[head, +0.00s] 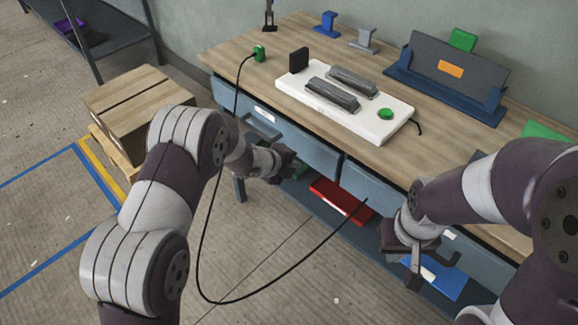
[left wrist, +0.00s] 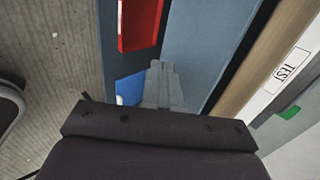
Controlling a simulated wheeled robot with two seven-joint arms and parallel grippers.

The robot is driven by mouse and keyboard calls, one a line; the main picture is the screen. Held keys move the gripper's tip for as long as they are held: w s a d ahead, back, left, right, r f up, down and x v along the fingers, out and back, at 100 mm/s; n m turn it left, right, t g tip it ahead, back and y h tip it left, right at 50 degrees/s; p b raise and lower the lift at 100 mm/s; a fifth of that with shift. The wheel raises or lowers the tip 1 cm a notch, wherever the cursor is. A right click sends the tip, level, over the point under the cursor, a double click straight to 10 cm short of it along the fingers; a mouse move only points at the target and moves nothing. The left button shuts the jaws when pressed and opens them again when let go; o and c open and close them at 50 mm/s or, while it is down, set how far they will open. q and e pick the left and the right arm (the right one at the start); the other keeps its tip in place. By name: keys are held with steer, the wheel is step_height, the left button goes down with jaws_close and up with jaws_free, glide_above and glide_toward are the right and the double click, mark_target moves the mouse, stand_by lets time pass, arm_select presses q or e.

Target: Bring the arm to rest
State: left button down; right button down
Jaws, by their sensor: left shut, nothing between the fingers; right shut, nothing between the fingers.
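My left gripper (head: 289,164) is in front of the bench's drawer fronts in the head view, below the top's front edge. Its fingers are together and empty in the left wrist view (left wrist: 163,72). My right gripper (head: 411,280) hangs at the lower right in the head view, in front of the bench, pointing down. It looks shut, with nothing held. Both grippers are apart from the objects on the bench top.
The wooden bench (head: 235,55) carries a white fixture (head: 375,128) with two grey moulds, a black block and a green button. A dark panel (head: 455,65) stands in a blue holder. A black cable (head: 203,240) loops in front. Boxes (head: 140,95) stand left; a red bin (head: 340,195) sits below.

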arm_select(q)
steer(key=v, duration=0.9)
steer(key=s+a+n+g+y+p, duration=0.25)
steer(key=s+a+n+y, duration=0.3)
steer(key=a+n, duration=0.55)
steer(key=s+r+n+g+p, duration=0.1)
steer(key=s+r+n+p, duration=0.3)
steer(key=s, duration=0.5)
steer(key=s+r+n+g+p, duration=0.2)
steer(key=s+r+n+p, duration=0.2)
steer(key=s+r+n, duration=0.5)
steer(key=shift+n+y, duration=0.35)
steer(key=shift+n, duration=0.65)
steer(key=shift+w+a+r, duration=0.1)
